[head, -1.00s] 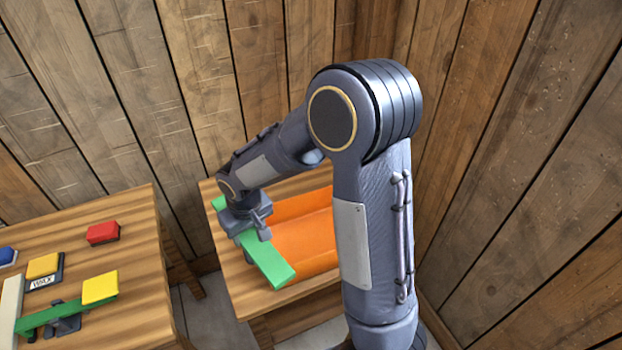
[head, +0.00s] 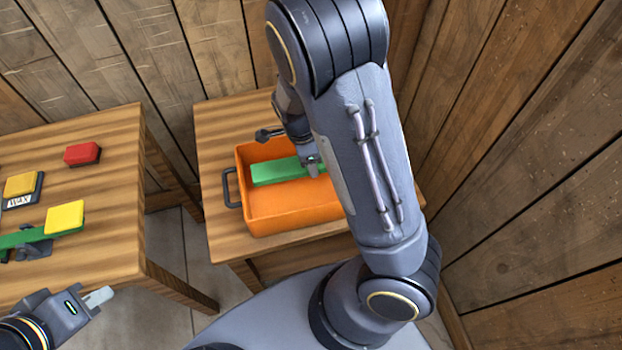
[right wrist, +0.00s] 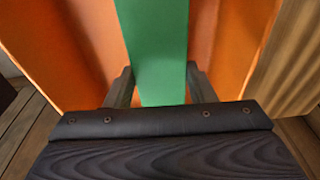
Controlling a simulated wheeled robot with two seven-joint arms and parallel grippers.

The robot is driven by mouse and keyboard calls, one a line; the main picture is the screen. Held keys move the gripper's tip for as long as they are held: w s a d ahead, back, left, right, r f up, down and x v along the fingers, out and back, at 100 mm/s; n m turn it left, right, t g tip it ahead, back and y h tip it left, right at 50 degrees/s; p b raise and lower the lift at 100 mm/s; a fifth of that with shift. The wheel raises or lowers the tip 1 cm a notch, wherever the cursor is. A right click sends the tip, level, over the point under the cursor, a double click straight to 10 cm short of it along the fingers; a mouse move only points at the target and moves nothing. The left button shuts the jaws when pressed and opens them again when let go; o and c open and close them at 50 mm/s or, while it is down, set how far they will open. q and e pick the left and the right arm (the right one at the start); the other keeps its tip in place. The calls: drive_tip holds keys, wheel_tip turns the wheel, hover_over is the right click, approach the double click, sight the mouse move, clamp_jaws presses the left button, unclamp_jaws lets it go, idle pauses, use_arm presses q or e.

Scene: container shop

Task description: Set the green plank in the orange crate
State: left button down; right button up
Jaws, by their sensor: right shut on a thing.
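The green plank (head: 275,172) lies lengthwise within the outline of the orange crate (head: 290,218), near its back wall. Its right end is hidden behind my right arm. I cannot tell whether it touches the crate floor. My right gripper (head: 311,164) is shut on the plank; in the right wrist view its fingers (right wrist: 160,88) stand on either side of the green plank (right wrist: 158,45), with orange crate walls (right wrist: 60,50) around it. My left gripper (head: 98,297) is at the lower left, away from the crate; its finger gap does not show clearly.
The crate stands on a wooden table (head: 222,130) and has a dark handle (head: 230,188) on its left. The left table (head: 110,200) holds a red block (head: 82,154), yellow blocks (head: 65,217) and another green beam (head: 22,239) on a stand. Wooden walls close off the back and right.

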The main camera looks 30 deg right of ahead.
sight(312, 180)
drive_tip(key=shift+f, duration=3.3)
drive_tip(key=shift+f, duration=0.1)
drive_tip(key=o, duration=1.1)
drive_tip(key=shift+b, duration=0.3)
